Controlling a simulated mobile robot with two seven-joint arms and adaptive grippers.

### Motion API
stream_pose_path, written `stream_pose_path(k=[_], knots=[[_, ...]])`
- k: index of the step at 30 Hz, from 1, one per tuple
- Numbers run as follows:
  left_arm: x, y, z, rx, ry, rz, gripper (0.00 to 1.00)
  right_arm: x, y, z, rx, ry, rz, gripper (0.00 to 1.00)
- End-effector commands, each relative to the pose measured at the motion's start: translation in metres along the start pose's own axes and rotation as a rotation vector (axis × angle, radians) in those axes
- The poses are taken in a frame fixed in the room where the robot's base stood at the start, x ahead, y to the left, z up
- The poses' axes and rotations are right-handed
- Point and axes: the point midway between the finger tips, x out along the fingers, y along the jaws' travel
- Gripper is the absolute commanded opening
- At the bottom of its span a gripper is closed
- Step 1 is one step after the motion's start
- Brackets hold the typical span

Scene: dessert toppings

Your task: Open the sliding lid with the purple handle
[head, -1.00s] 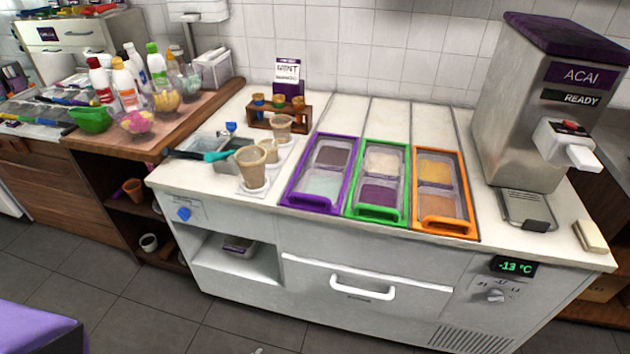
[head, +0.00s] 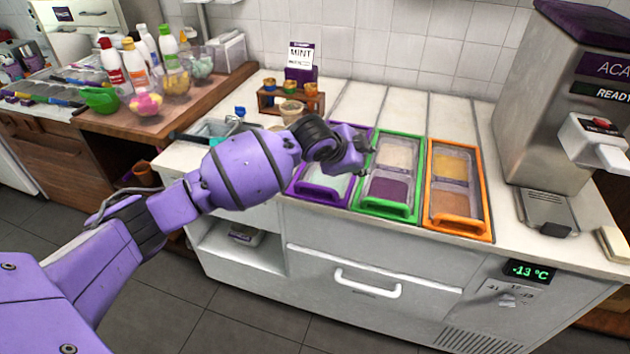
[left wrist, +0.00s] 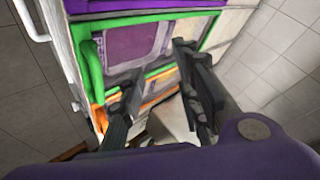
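The purple-framed lid (head: 297,186) is the left one of three framed lids on the white counter. Its purple handle bar (head: 318,198) shows at the front edge, while my left arm and hand hide much of its back and middle. My left gripper (head: 368,160) is above the counter, over the border between the purple lid and the green lid (head: 387,212). In the left wrist view the gripper's fingers (left wrist: 157,65) are spread with nothing between them, and the green frame (left wrist: 92,62) lies behind them. A purple frame (left wrist: 100,6) shows at the top there. My right gripper is out of view.
An orange-framed lid (head: 458,228) lies right of the green one. The acai machine (head: 545,110) stands at the right. A white drawer handle (head: 366,284) juts from the counter front.

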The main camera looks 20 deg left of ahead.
Motion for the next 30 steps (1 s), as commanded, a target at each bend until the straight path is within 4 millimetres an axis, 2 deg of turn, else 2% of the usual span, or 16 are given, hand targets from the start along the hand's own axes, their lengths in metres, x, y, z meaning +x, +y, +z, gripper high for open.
stream_pose_path(k=[1, 3, 5, 7, 8, 10, 12, 15, 18, 30], knots=[[-0.007, -0.023, 0.001, 0.049, -0.047, 0.007, 0.31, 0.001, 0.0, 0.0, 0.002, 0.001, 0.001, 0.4], [-0.018, -0.043, 0.008, 0.107, -0.117, 0.04, 0.31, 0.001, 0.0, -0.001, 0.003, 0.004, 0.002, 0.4], [-0.029, -0.057, 0.017, 0.152, -0.18, 0.079, 0.31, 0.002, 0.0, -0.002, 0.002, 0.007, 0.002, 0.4], [-0.044, -0.067, 0.035, 0.204, -0.265, 0.149, 0.31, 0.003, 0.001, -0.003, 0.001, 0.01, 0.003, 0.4], [-0.05, -0.067, 0.046, 0.222, -0.3, 0.189, 0.31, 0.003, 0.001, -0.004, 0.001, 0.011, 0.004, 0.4], [-0.058, -0.051, 0.072, 0.254, -0.365, 0.297, 0.31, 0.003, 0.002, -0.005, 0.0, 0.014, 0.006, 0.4], [-0.064, -0.031, 0.088, 0.285, -0.399, 0.397, 0.31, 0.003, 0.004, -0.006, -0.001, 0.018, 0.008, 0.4], [-0.073, -0.017, 0.097, 0.33, -0.416, 0.49, 0.31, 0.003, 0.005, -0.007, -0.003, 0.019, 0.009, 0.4], [-0.076, -0.012, 0.102, 0.371, -0.424, 0.522, 0.31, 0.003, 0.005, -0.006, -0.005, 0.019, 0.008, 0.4], [-0.03, 0.011, 0.128, 0.377, -0.421, 0.522, 0.31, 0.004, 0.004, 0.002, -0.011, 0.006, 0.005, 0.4]])
